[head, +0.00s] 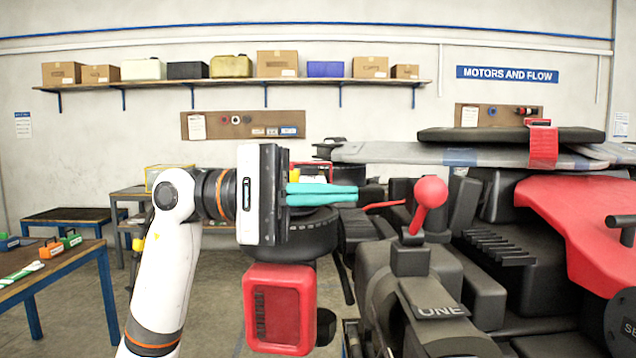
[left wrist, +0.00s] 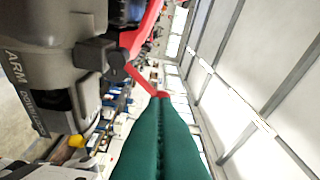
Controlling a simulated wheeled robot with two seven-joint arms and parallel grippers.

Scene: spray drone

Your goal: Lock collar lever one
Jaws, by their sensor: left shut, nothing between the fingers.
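A red lever with a rounded knob (head: 430,190) stands tilted up from a dark collar block (head: 410,260), above the arm part with the ONE tag (head: 440,311). A thinner red bar (head: 385,204) shows to its left, close to my fingertips. My left gripper (head: 354,193) has its teal fingers together, empty, pointing right at the machine. In the left wrist view the shut fingers (left wrist: 163,100) reach a red lever (left wrist: 143,79) that comes off a dark pivot; its end is at the tips, and I cannot tell if they touch. My right gripper is not in view.
A red block (head: 280,310) and a round dark part (head: 300,238) sit below and behind my left gripper. The drone's dark body and red shell (head: 590,215) fill the right. A workbench (head: 60,270) stands at left, with floor between.

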